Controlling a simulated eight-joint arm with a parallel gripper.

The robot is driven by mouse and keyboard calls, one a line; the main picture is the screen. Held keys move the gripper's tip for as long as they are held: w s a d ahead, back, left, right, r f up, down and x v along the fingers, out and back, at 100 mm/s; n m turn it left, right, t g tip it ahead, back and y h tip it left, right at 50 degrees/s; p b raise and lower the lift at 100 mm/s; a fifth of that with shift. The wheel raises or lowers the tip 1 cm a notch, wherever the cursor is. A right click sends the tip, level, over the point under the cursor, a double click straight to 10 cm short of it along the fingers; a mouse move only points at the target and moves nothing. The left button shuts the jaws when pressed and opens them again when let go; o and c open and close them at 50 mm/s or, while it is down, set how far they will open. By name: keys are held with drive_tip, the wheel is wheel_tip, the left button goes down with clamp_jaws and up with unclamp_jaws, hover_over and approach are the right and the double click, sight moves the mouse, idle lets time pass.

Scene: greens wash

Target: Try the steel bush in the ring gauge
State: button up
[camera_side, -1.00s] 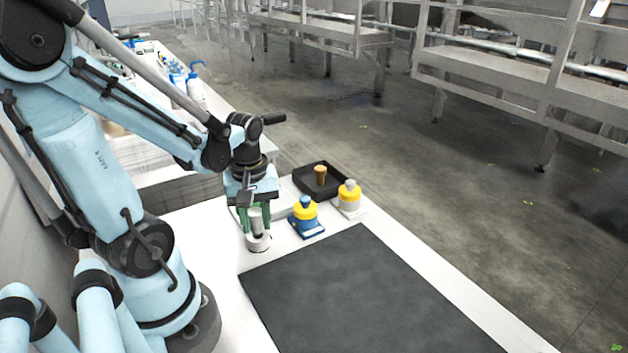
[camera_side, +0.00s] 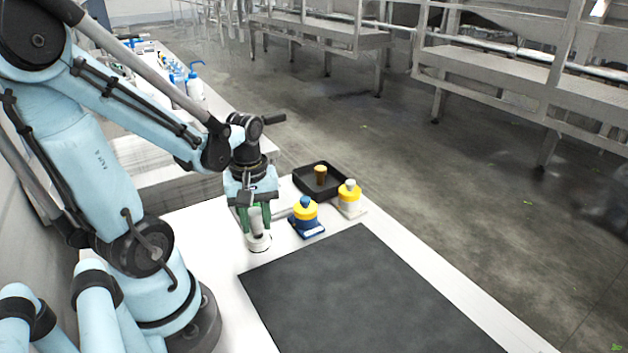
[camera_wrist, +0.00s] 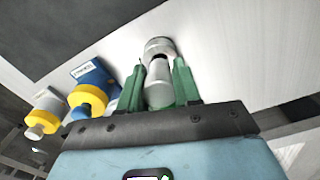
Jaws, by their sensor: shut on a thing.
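My gripper (camera_side: 255,222), with green fingers, points down and is shut on a pale grey cylinder, which looks like the steel bush (camera_side: 256,217). It also shows between the fingers in the wrist view (camera_wrist: 158,82). Directly at its lower end is a short round pale piece on the white table, which looks like the ring gauge (camera_side: 259,244); the wrist view shows it at the top centre (camera_wrist: 160,45). A dark gap shows where the two meet. I cannot tell whether the bush is inside the ring or only above it.
To the right stand a yellow piece on a blue base (camera_side: 305,213) and a yellow piece on a white base (camera_side: 349,195). Behind them a black tray (camera_side: 335,190) holds a brown bush (camera_side: 320,174). A dark mat (camera_side: 365,300) in front is bare.

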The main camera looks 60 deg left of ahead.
drive_tip(key=shift+f, duration=0.65)
idle(0.9)
drive_tip(key=shift+r, duration=0.25)
drive_tip(key=shift+r, duration=0.35)
drive_tip(key=shift+a, duration=0.1)
idle(0.7)
drive_tip(key=shift+f, duration=0.5)
idle(2.1)
drive_tip(key=shift+r, duration=0.65)
drive_tip(key=shift+r, duration=2.95)
